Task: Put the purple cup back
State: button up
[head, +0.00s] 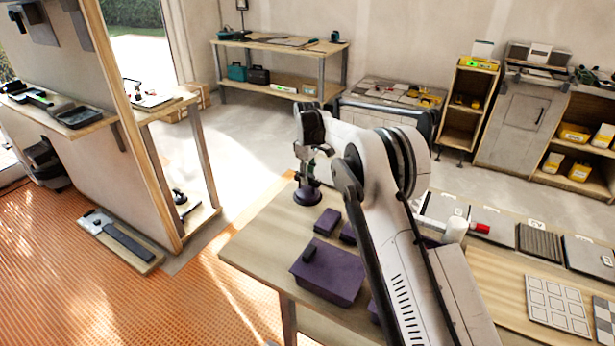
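The purple cup (307,196) is a round, dark purple disc with an upright dark stem above it. It is in the head view, at the far left end of the wooden workbench (258,239). My gripper (309,160) points down directly above the cup, with its fingers around or beside the stem. The fingers are too small to tell whether they are shut on it. I cannot tell whether the cup rests on the bench or hangs just above it.
A large purple box (327,276) with a small block on top and a smaller purple box (327,221) sit nearer on the bench. The bench's left part is clear.

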jog(key=shift+o, duration=1.4)
jog(key=shift+r, duration=0.15)
